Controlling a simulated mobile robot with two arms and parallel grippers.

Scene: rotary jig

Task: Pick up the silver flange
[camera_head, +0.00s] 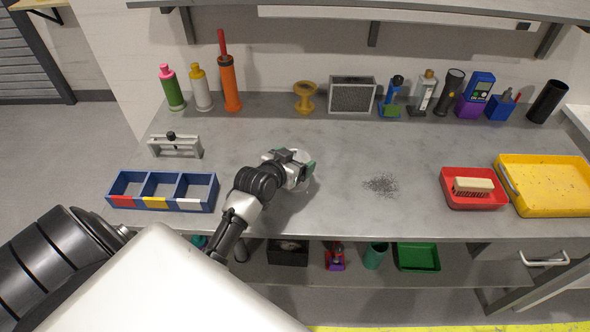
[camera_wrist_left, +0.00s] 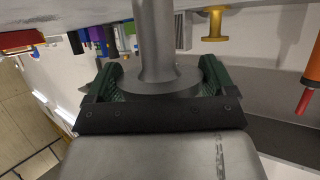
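The silver flange (camera_wrist_left: 155,48) stands out in the left wrist view, with a round stem and a wider disc (camera_wrist_left: 158,86) at its near end. My left gripper (camera_wrist_left: 160,80) has its green-padded fingers on both sides of that disc, apparently touching it. In the head view my left gripper (camera_head: 297,163) is over the middle of the grey workbench and hides most of the flange (camera_head: 299,156). I cannot tell whether the flange is clear of the bench; its far end is cut off in the wrist view. My right gripper is not in view.
A blue three-compartment bin (camera_head: 162,207) and a grey fixture (camera_head: 175,147) are to the left. A yellow flange-like piece (camera_head: 305,97) and a grey mesh box (camera_head: 351,94) are behind. Dark shavings (camera_head: 381,185), a red tray (camera_head: 473,203) and a yellow tray (camera_head: 545,187) are right.

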